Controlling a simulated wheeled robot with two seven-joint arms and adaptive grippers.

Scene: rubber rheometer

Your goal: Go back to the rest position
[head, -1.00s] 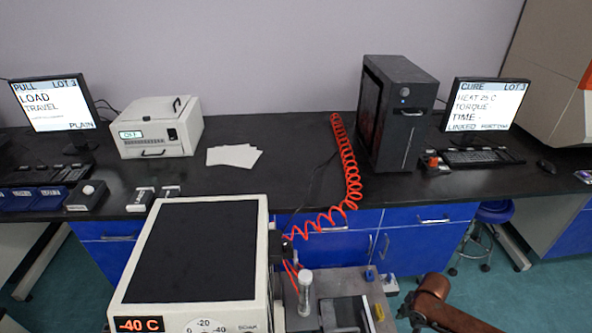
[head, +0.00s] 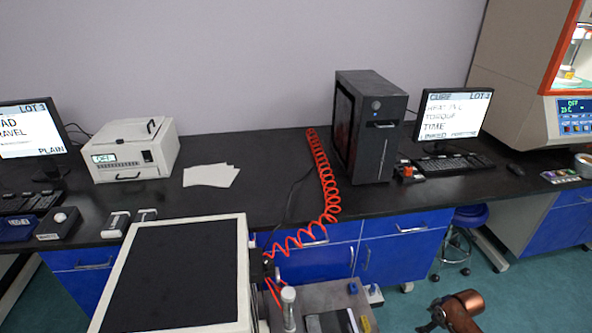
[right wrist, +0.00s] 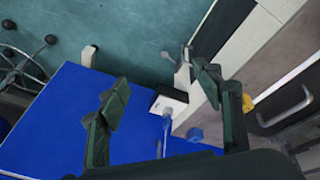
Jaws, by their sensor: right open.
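My right gripper (head: 432,320) is at the bottom right of the head view, partly cut off, with my copper-coloured arm link beside it. In the right wrist view the right gripper (right wrist: 162,92) has its two dark green fingers wide apart with nothing between them. Beyond them show a blue cabinet front, teal floor and a small white block with a dark top (right wrist: 170,103). My left gripper is not in view.
A white machine with a black top (head: 175,275) stands at the front. A red coiled hose (head: 325,180) runs from it to the bench (head: 265,190). A black tower (head: 375,125) and monitor stand behind. A blue stool (head: 468,218) is right.

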